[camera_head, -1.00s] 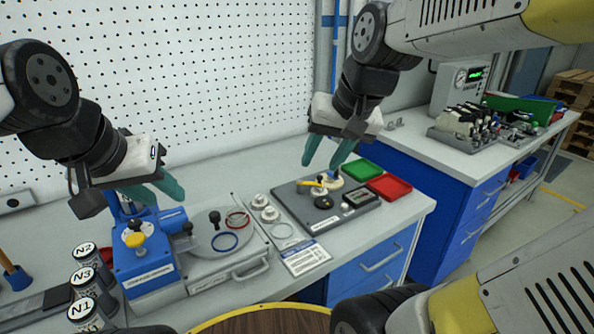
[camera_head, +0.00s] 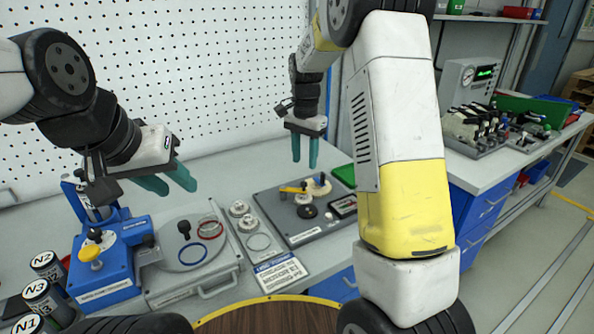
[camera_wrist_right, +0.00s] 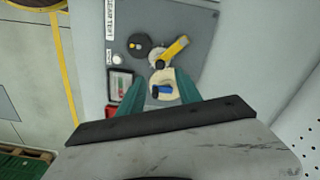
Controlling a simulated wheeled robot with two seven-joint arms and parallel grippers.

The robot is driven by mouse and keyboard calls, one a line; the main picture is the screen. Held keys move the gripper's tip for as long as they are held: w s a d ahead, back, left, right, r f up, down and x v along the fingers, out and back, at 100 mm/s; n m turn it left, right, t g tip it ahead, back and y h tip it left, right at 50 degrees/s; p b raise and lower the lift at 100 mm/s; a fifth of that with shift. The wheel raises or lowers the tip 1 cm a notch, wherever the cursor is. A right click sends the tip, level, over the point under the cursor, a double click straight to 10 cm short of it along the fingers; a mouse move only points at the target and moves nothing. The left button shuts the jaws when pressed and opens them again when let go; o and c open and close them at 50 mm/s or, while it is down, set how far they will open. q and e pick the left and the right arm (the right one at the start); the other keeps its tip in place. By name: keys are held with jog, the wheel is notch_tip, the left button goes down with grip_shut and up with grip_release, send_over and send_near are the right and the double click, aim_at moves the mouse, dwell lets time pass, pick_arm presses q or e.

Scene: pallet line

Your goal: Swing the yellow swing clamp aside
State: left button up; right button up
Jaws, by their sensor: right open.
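The yellow swing clamp (camera_head: 293,190) is a short yellow arm on the grey fixture plate (camera_head: 275,200). In the right wrist view the clamp (camera_wrist_right: 176,48) lies slanted, with its near end by a pale round part. A cream part with a blue knob (camera_wrist_right: 162,90) shows between the right fingers. My right gripper (camera_head: 304,166) is open, pointing down above the plate by the clamp. It does not visibly touch the clamp. My left gripper (camera_head: 180,190) is open and empty above the blue and grey station to the left.
A blue unit with a yellow knob (camera_head: 91,253) stands at the left, beside a grey plate with a black knob and rings (camera_head: 190,256). A printed card (camera_head: 281,275) lies in front of the fixture. A green tray (camera_head: 343,175) is behind. Canisters stand at the lower left.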

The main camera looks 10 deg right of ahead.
notch_tip(320, 180, down, 8)
jog(key=shift+r, duration=0.25)
grip_shut()
dwell(1.5)
